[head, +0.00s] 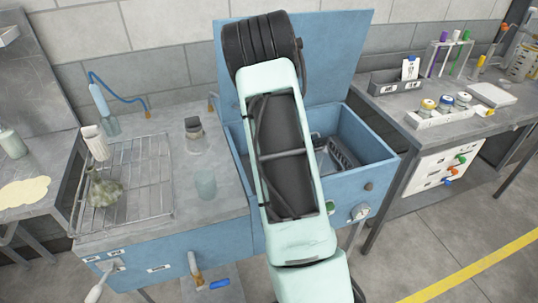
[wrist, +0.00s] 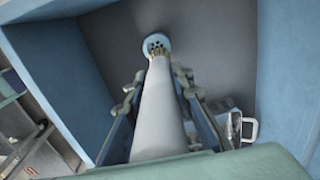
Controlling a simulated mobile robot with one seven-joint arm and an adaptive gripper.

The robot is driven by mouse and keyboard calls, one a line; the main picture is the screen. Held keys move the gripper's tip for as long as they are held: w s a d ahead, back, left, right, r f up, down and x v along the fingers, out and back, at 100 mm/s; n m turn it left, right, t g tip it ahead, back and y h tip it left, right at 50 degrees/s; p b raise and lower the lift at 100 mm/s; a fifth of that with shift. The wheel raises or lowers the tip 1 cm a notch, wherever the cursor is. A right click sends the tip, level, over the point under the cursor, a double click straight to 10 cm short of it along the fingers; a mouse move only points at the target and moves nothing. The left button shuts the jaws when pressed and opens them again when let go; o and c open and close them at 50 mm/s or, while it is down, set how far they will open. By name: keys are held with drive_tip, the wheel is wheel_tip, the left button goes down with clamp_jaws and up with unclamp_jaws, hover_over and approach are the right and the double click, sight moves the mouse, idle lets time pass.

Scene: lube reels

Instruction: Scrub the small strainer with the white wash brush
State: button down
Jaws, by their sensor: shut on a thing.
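In the wrist view my gripper (wrist: 158,78) is shut on a white, tapering handle, which looks like the white wash brush (wrist: 160,115). Yellowish bristles show at its far end. The bristle end lies over the near edge of a small round pale-blue piece with dark holes (wrist: 155,41), which looks like the small strainer, at the grey basin floor. I cannot tell whether the bristles touch it. In the head view my arm hides the gripper, brush and strainer.
The blue sink basin (head: 362,135) has raised walls around my gripper. A metal item with a handle (wrist: 236,126) lies at the right in the wrist view. A wire rack (head: 150,205) stands on the left counter. The right bench (head: 400,106) holds jars and tubes.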

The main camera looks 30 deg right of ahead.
drive_tip(key=a, duration=0.3)
drive_tip(key=shift+w+a+r, duration=0.1)
drive_tip(key=shift+w+a, duration=0.1)
drive_tip(key=shift+w, duration=0.1)
drive_tip(key=shift+r+p, duration=0.15)
drive_tip(key=shift+p, duration=0.2)
wheel_tip(320, 180, up, 5)
drive_tip(key=p, duration=0.3)
idle(0.7)
drive_tip(key=shift+s+d, duration=0.15)
drive_tip(key=shift+d, duration=0.7)
